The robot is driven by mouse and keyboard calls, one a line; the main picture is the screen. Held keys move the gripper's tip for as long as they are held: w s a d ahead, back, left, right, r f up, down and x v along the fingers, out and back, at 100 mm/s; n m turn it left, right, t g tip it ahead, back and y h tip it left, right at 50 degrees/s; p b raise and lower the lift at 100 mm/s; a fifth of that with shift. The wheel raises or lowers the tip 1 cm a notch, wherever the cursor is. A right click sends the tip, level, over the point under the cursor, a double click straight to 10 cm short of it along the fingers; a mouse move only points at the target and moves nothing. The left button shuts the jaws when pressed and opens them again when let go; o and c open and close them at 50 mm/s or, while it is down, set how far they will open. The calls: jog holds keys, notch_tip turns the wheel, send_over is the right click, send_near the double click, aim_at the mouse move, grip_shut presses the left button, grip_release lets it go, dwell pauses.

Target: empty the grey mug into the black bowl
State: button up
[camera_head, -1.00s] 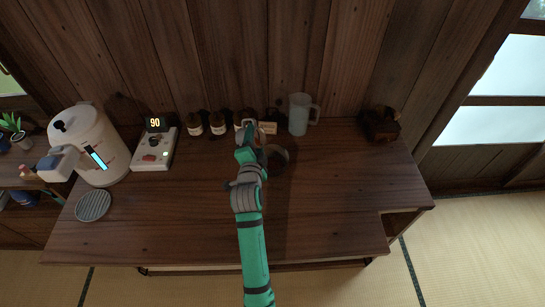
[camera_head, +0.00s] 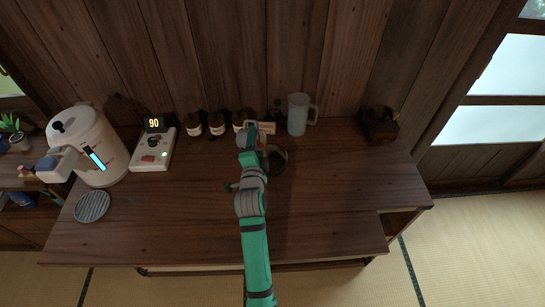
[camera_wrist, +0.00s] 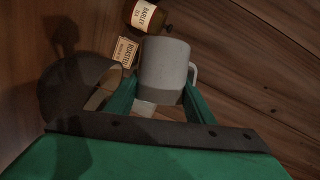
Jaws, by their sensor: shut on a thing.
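The grey mug (camera_wrist: 163,65) is between the green fingers of my gripper (camera_wrist: 158,95) in the wrist view, with its handle to the right. My gripper is shut on it. In the head view my gripper (camera_head: 250,130) is near the back of the table, in front of the bottles, and largely hides the mug. The black bowl (camera_head: 280,163) is on the table just right of and in front of my gripper, partly covered by the arm. A dark round shape at the left of the wrist view looks like the bowl. The mug's contents and exact tilt cannot be told.
Several brown labelled bottles (camera_head: 216,124) and a small sign (camera_head: 267,128) line the back wall. A white kettle (camera_head: 88,146) and control box (camera_head: 153,150) are left.

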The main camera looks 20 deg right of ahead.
jog(key=shift+s+a+r, duration=0.1)
jog(key=shift+s+d+m, duration=0.2)
jog(key=shift+d+m, duration=0.1)
jog(key=shift+d, duration=0.3)
jog(key=shift+s+a+r, duration=0.1)
jog(key=shift+s, duration=0.05)
jog(key=shift+s+d+m+t, duration=0.1)
jog(key=shift+d+m+t, duration=0.2)
jog(key=shift+m, duration=0.1)
jog(key=shift+r+m, duration=0.15)
jog(key=shift+m, duration=0.25)
dwell(0.4)
jog(key=shift+a, duration=0.2)
